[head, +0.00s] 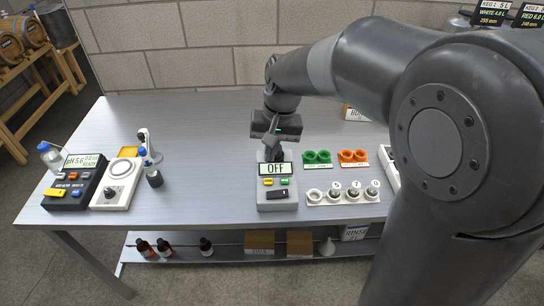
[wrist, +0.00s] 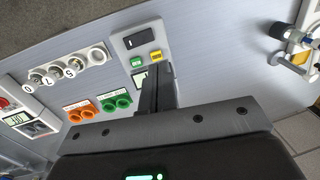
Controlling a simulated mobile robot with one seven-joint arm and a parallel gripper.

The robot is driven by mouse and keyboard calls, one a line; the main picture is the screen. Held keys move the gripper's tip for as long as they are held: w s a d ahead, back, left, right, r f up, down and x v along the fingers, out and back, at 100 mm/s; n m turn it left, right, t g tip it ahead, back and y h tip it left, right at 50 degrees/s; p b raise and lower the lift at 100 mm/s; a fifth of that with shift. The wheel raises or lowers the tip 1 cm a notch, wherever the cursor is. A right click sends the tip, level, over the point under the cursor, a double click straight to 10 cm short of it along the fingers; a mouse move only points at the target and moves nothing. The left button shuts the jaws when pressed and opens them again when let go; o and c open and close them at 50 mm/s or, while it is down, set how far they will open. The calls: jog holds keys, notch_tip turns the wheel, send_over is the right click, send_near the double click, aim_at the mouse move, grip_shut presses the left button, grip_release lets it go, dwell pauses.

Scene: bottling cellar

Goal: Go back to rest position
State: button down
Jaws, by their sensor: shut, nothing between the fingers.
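My gripper (head: 273,153) is shut and empty. It points down just behind and above a white device (head: 276,204) whose display (head: 275,168) reads "OFF". The device has yellow and green buttons and a dark switch. In the wrist view my closed fingers (wrist: 157,80) hang over the device's display end, covering most of that display. The green button (wrist: 137,61) and yellow button (wrist: 156,56) show beyond the fingertips. I cannot tell whether the fingers touch the device.
A pH meter (head: 75,184) and a white instrument (head: 117,184) stand at the left. The table (head: 205,140) between is clear. Bottles and boxes sit on the lower shelf.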

dwell(0.4)
jog(key=s+d+r+t+h, duration=0.1)
jog(key=s+d+r+t, duration=0.1)
jog(key=s+d, duration=0.4)
jog(key=s+d+r+t, duration=0.3)
jog(key=s+d, duration=0.4)
jog(key=s, duration=0.4)
jog(key=shift+s+r+t+h, duration=0.3)
jog(key=shift+r+h, duration=0.1)
jog(key=shift+r, duration=0.5)
dwell(1.2)
